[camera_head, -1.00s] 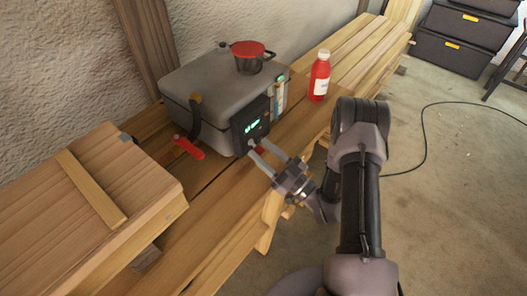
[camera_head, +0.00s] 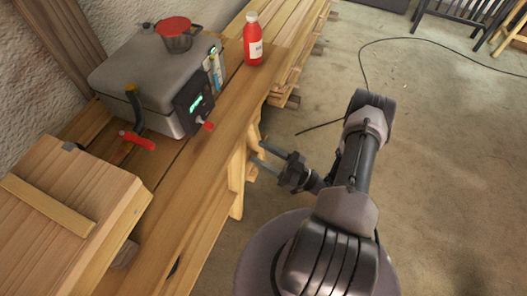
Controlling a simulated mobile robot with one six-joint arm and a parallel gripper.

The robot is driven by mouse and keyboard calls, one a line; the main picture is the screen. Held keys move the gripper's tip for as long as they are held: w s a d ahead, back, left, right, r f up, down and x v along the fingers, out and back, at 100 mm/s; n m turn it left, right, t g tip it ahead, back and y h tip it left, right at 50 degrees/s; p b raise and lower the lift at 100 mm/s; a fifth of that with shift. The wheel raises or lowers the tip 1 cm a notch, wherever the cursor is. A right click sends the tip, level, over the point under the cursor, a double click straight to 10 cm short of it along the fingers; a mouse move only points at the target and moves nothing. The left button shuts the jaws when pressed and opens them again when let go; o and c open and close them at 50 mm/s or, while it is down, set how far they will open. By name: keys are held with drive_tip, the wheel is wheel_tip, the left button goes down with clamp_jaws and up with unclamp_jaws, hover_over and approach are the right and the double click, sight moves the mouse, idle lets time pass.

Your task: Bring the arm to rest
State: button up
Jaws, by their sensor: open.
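My gripper (camera_head: 259,154) is open and empty, with its two fingers apart and pointing left. It is beside the front edge of the wooden bench (camera_head: 190,190), to the right of the grey box, and touches nothing that I can make out. My arm folds back from it over my round base at the lower middle.

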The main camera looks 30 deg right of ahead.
drive_tip(key=shift+s, duration=0.1)
idle(0.3)
drive_tip(key=w+d+r+m+g+h, duration=0.15)
drive_tip(key=w+d+r+h, duration=0.25)
drive_tip(key=w, duration=0.5)
drive_tip(key=w+d+r+m+g+h, duration=0.15)
drive_tip(key=w+d+r+h, duration=0.3)
drive_tip(key=w, duration=0.45)
wheel_tip(320, 180, up, 11)
drive_tip(key=w+m+g+h, duration=0.1)
drive_tip(key=m+g+h, duration=0.15)
drive_tip(key=h, duration=0.35)
drive_tip(key=s+a+r+m+g, duration=0.2)
drive_tip(key=s+a+r+m, duration=0.1)
drive_tip(key=s+a+r, duration=0.4)
drive_tip(key=s+a+r+m+g, duration=0.2)
drive_tip(key=s+a+r, duration=0.15)
drive_tip(key=s, duration=0.55)
drive_tip(key=s+a+m+g+y, duration=0.1)
drive_tip(key=s+a+g+y, duration=0.1)
drive_tip(key=s+a, duration=1)
drive_tip(key=shift+s+f+g+y, duration=0.4)
drive_tip(key=shift+s+y, duration=0.35)
drive_tip(key=shift+s, duration=0.45)
